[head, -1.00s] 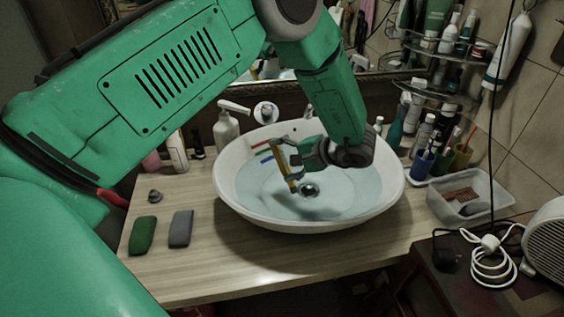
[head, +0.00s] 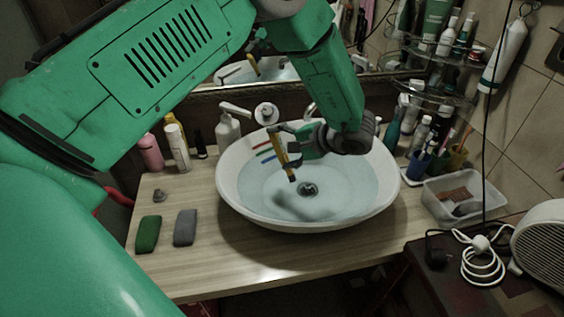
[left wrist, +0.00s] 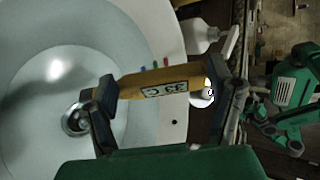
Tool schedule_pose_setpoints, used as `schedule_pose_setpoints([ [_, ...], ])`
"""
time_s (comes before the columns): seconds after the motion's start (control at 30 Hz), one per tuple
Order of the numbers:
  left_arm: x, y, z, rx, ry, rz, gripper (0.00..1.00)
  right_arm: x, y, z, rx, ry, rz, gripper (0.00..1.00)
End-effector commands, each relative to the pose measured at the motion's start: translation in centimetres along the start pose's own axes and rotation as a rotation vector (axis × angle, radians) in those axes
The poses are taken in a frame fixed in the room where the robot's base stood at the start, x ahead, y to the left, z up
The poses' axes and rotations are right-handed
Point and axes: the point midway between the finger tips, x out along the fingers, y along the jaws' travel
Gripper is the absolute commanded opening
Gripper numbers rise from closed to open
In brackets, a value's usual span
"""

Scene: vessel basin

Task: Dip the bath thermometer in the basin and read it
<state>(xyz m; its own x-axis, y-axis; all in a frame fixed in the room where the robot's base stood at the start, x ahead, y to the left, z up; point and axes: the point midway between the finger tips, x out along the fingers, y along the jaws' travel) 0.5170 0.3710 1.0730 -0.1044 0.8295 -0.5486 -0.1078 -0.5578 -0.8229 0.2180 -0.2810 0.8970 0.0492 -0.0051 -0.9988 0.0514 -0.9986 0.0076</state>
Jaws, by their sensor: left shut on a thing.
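The bath thermometer is a yellow bar with dark parts (head: 279,147), held tilted over the white basin (head: 228,197). In the left wrist view the thermometer (left wrist: 135,84) lies between both fingers, and its small display appears to read 33 C. My left gripper (head: 283,150) is shut on it, above the left-middle of the basin. The basin holds pale blue water (head: 340,195) with a drain (head: 308,189) at the bottom. The thermometer's lower end is close to the water; I cannot tell whether it touches. My right gripper is not in view.
Green (head: 148,233) and grey (head: 185,228) bars lie on the wooden counter (head: 200,275). A pump bottle (head: 227,132) stands behind the basin. Red and blue marks are on the basin's inner wall.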

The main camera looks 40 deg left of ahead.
Motion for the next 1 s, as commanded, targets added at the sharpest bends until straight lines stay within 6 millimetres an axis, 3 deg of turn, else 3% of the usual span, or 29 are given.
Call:
schedule_pose_setpoints([
  [0.7,-3.5,-5.3,0.9,-0.001,0.001,0.0,0.47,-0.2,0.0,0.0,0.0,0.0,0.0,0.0],
  [1.0,-3.9,-5.8,1.1,0.001,0.0,0.0,0.47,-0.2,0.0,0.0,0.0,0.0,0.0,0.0],
])
